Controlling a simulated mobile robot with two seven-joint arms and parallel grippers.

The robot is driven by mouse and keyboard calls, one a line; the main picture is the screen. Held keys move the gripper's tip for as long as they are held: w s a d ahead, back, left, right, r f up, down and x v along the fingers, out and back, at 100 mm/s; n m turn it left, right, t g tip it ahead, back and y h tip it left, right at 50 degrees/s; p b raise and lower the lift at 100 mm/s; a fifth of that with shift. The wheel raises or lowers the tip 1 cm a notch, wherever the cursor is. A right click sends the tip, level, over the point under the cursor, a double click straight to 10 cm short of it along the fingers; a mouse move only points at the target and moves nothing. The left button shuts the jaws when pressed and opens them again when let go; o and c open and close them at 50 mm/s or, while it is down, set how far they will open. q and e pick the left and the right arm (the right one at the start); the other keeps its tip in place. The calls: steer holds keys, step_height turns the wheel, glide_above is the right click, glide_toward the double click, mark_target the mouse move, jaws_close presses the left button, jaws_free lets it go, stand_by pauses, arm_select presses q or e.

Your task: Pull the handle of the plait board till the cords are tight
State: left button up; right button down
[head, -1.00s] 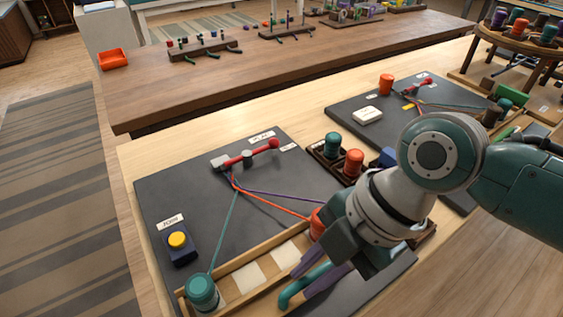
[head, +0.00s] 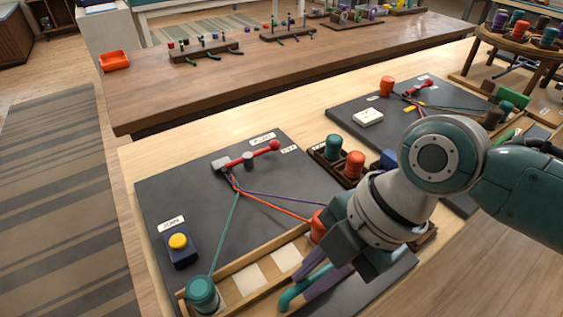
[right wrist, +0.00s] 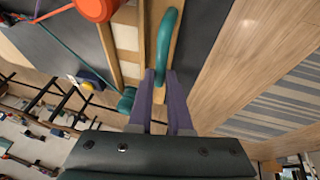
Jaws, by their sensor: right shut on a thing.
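The near dark plait board (head: 160,215) lies on the light wooden table. Its teal curved handle (head: 288,299) is at the front edge, beside the wooden spool rack. My right gripper (head: 318,277) has its purple fingers shut on the handle; the right wrist view shows the handle (right wrist: 167,45) at the fingertips (right wrist: 163,78). A teal cord (head: 224,235) runs to the teal spool (head: 203,294), and an orange cord (head: 270,206) runs to the orange spool (head: 318,227). A purple cord (head: 290,196) goes right, its end hidden by my arm. The cords look straight. My left gripper is out of view.
A red lever (head: 250,159) is at the board's far side, and a yellow button (head: 178,241) is at its left. A dark tray with teal (head: 333,146) and orange spools stands on the right. A second board (head: 360,98) lies behind. Open floor is at the left.

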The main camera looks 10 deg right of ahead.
stand_by(0.3)
steer(key=s+p, duration=0.1)
steer(key=s+d+p, duration=0.1)
steer(key=s, duration=0.2)
steer(key=shift+d+r+p, duration=0.15)
steer(key=shift+d+p, duration=0.15)
steer(key=shift+p, duration=0.1)
steer(key=shift+s, duration=0.35)
steer(key=c, duration=0.8)
jaws_free()
steer(key=shift+c, duration=0.2)
steer(key=p+v, duration=0.1)
steer(key=v, duration=0.8)
steer(key=shift+d+r, duration=0.25)
steer(key=shift+r, duration=0.1)
